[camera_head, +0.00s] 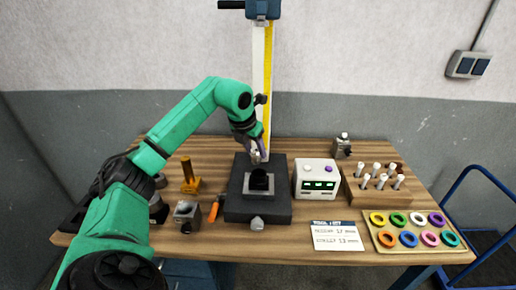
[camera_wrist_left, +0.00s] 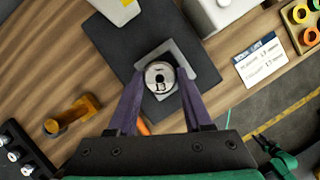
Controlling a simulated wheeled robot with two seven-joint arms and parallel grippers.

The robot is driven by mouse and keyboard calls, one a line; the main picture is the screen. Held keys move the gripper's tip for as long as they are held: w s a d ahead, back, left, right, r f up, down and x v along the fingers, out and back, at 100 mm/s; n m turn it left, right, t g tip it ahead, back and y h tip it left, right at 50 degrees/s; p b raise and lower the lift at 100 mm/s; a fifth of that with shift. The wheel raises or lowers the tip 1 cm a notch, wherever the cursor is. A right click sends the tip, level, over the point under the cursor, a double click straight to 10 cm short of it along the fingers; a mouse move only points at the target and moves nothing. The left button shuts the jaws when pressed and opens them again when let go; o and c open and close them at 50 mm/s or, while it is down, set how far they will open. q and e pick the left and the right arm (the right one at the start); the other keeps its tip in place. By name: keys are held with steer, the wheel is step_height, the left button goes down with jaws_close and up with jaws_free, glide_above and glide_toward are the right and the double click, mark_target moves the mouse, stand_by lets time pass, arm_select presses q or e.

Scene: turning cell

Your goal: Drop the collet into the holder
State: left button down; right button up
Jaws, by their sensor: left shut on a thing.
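The collet (camera_wrist_left: 159,78) is a round, silvery metal piece with a central hole and a slot, seen end-on in the left wrist view. My left gripper (camera_wrist_left: 160,82) has its purple fingers on either side of it and is shut on it. In the head view my left gripper (camera_head: 258,152) is above the back part of the dark base plate. The holder (camera_head: 251,187) is a grey square block with a black round opening, on that plate. In the wrist view the holder's grey frame (camera_wrist_left: 190,58) shows behind the collet, which hides its opening.
The black base plate (camera_head: 234,205) lies mid-table, with a post and yellow scale behind. A white box with a display (camera_head: 318,179) stands close right. A peg rack (camera_head: 359,197) and ring tray (camera_head: 388,242) are further right. An orange part (camera_head: 190,180) stands left.

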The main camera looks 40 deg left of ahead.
mark_target(258, 163)
arm_select(q)
steer(key=shift+w+d+f+b, duration=0.1)
steer(key=shift+f+b, duration=0.25)
steer(key=shift+f, duration=0.25)
steer(key=shift+w+d+f+b, duration=0.35)
steer(key=shift+d+f+b, duration=0.05)
steer(key=shift+f+b, duration=0.25)
steer(key=shift+f, duration=0.3)
steer(key=shift+s+a+f+b, duration=0.15)
steer(key=shift+f+b, duration=0.3)
steer(key=shift+b, duration=0.05)
steer(key=shift+s+a+f+b, duration=0.1)
steer(key=shift+f+b, duration=0.3)
steer(key=shift+b, duration=0.1)
steer(key=shift+w+d+f, duration=0.1)
steer(key=shift+w+f, duration=0.05)
steer(key=shift+f, duration=0.35)
arm_select(e)
steer(key=f, duration=0.1)
steer(key=d+f, duration=0.1)
steer(key=f, duration=0.3)
steer(key=shift+w+d, duration=0.25)
steer(key=shift+w, duration=0.1)
steer(key=shift+a+r, duration=0.15)
steer(key=shift+a, duration=0.15)
arm_select(q)
steer(key=shift+f, duration=0.4)
arm_select(e)
steer(key=shift+d+f, duration=0.1)
steer(key=shift+f, duration=0.1)
